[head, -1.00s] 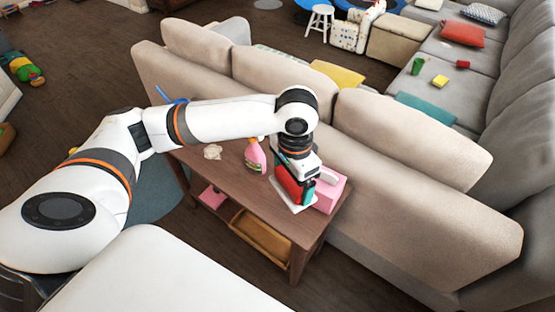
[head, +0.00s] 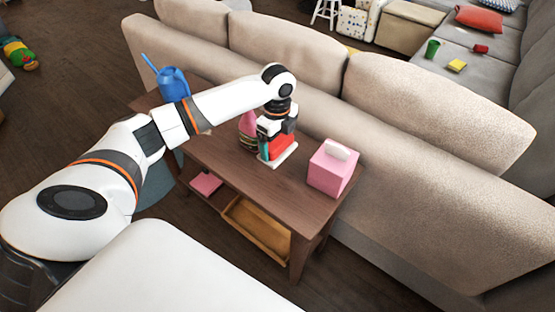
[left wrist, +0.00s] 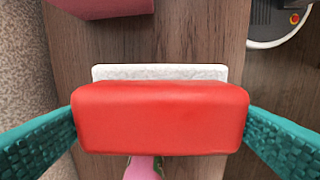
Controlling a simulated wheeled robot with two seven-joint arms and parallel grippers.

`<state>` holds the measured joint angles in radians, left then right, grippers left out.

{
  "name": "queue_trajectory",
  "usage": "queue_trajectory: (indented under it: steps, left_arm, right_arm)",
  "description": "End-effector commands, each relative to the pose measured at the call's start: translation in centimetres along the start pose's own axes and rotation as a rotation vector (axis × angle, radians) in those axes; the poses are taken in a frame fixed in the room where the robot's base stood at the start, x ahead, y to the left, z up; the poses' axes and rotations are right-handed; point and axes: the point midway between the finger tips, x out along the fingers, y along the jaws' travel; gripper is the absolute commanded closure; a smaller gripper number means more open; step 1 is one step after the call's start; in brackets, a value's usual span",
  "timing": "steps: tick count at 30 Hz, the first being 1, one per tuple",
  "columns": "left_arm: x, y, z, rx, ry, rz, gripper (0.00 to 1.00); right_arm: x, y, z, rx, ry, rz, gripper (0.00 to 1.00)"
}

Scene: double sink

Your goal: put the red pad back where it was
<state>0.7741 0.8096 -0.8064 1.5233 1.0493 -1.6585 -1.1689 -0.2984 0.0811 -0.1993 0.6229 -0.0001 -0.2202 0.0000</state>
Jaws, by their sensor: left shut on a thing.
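The red pad (head: 282,147) is a rounded red block with a white, flat, wider base (head: 285,160). My left gripper (head: 275,139) points down over the wooden side table (head: 300,205) and is shut on it. In the left wrist view the teal fingers press on both short ends of the red pad (left wrist: 160,118), and its white base (left wrist: 160,72) shows behind it. It hangs close over the table top; I cannot tell whether it touches. My right gripper is not in view.
A pink spray bottle (head: 248,132) stands just left of the pad, close to it. A pink tissue box (head: 333,168) stands to the right, with bare table between. A blue watering can (head: 172,84) is at the left end. The sofa back (head: 400,170) runs behind the table.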

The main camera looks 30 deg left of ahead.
Motion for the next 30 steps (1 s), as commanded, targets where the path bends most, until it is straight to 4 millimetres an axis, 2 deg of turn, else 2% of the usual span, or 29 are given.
queue_trajectory:
  steps: [1,5,12,15,28,29,30]
  left_arm:
    - [0.9,0.0,0.0,-0.001,0.000,-0.001,0.31]
    - [2.0,0.0,0.0,-0.002,0.000,0.001,0.31]
    - [5.8,0.0,0.0,-0.002,0.000,0.000,0.31]
    - [6.8,0.0,0.0,-0.002,0.000,0.001,0.31]
    - [7.3,0.0,0.0,-0.003,0.001,0.001,0.31]
    - [7.2,0.0,0.0,-0.002,0.001,0.002,0.05]
    - [7.2,0.0,0.0,-0.002,0.001,0.002,0.00]
  right_arm:
    - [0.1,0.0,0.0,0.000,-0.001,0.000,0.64]
    - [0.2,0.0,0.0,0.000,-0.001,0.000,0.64]
    - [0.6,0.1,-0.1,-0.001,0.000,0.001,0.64]
    - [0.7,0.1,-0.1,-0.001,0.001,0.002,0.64]
    - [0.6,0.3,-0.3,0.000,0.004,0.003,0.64]
    - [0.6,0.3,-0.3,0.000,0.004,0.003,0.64]
    - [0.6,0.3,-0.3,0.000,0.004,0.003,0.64]
